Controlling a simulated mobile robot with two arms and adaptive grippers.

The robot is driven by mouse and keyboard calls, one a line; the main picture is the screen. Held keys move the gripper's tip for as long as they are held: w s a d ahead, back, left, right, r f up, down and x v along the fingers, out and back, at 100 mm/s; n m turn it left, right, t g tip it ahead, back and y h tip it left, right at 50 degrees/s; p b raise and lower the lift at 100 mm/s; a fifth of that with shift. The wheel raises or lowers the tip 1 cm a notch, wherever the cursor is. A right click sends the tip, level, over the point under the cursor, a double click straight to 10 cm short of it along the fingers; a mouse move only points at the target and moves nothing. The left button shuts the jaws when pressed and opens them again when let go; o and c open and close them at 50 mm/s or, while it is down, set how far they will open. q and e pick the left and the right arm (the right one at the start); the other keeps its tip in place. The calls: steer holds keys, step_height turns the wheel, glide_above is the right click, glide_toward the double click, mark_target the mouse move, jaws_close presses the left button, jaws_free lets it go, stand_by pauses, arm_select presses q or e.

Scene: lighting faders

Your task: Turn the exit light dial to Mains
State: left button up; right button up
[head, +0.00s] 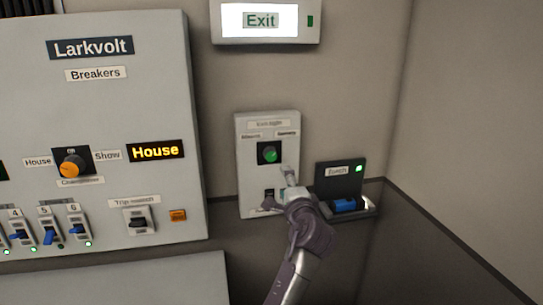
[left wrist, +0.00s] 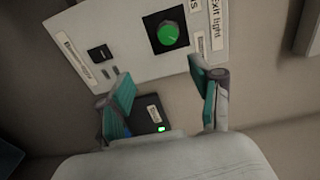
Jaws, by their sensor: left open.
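The exit light dial (head: 269,152) is a green knob on a black square. It sits on a pale panel (head: 247,190) on the back wall, with small blurred labels above it to the left and right. I cannot tell which way its pointer faces. In the left wrist view the green dial (left wrist: 171,34) lies beyond the fingertips, with the "Exit light" label beside it. My left gripper (left wrist: 160,92) is open and empty, with teal pads spread apart. In the head view the left gripper (head: 286,180) is just below the dial, covering part of the panel's lower switch.
A lit Exit sign (head: 261,20) hangs above. A large Larkvolt breaker panel (head: 120,105) with an orange knob, several switches and a "House" display stands at left. A dark torch holder (head: 341,175) with a blue torch (head: 345,205) stands right of the dial panel.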

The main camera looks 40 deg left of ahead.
mark_target(272, 158)
arm_select(q)
steer(key=shift+y, duration=0.3)
steer(key=p+x, duration=0.1)
steer(key=x, duration=0.3)
steer(key=r+p+x, duration=0.1)
steer(key=x, duration=0.3)
steer(key=p+x, duration=0.2)
steer(key=x, duration=0.2)
steer(key=shift+s+a+r, duration=0.1)
steer(key=shift+a+r, duration=0.05)
steer(key=shift+a, duration=0.4)
steer(key=shift+w+a, duration=0.35)
steer(key=shift+a, duration=0.1)
steer(key=c, duration=1.1)
steer(key=shift+c, duration=0.3)
